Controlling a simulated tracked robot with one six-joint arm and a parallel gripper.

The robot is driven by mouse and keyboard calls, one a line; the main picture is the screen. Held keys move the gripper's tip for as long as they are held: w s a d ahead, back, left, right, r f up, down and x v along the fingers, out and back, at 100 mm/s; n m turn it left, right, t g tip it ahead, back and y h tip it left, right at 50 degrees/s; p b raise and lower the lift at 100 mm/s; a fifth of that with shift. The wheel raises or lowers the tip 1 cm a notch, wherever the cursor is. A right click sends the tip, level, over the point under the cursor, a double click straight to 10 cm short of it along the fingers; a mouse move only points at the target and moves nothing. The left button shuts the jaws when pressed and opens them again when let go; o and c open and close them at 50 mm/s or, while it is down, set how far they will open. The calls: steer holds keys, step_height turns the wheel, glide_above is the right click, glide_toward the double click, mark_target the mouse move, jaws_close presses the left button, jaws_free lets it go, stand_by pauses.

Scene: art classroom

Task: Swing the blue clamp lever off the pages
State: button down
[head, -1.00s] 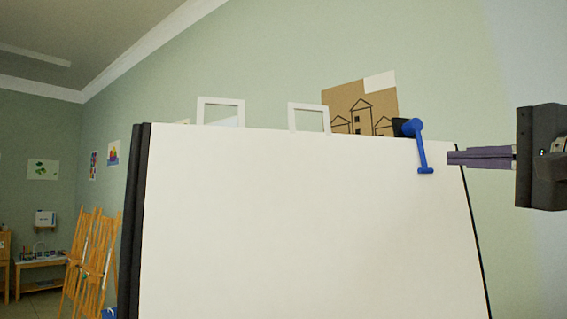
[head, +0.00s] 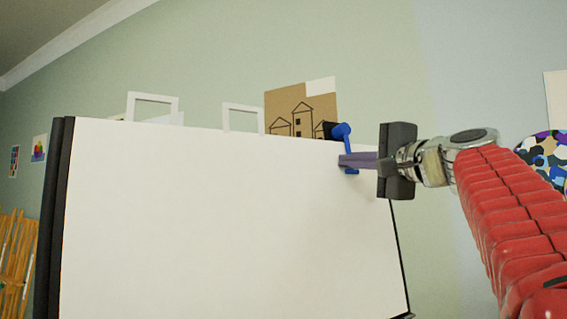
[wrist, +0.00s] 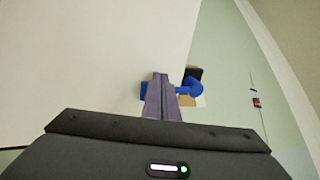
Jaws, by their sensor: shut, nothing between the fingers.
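The blue clamp lever (head: 342,132) sits at the top right corner of the white pages (head: 220,210), on a black mount, and hangs down over the pages. My gripper (head: 343,160) is shut and empty, with its purple fingers pointing left. In the head view the fingers cross in front of the lever's arm and hide its middle. In the wrist view the lever (wrist: 193,88) shows on both sides of the shut fingers (wrist: 160,80), its round pivot to the right and its end to the left. I cannot tell whether the fingers touch it.
A brown drawing of houses (head: 290,110) and two white frames (head: 152,98) show behind the top edge of the pages. Wooden easels (head: 17,260) stand at the far left.

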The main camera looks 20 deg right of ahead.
steer(key=shift+w+d+f, duration=0.15)
steer(key=shift+w+d+f, duration=0.1)
steer(key=shift+d+f, duration=0.05)
steer(key=shift+d, duration=0.65)
stand_by(0.3)
steer(key=shift+w+d, duration=0.25)
steer(key=shift+d, duration=0.7)
steer(key=shift+d, duration=0.1)
steer(key=shift+d, duration=0.1)
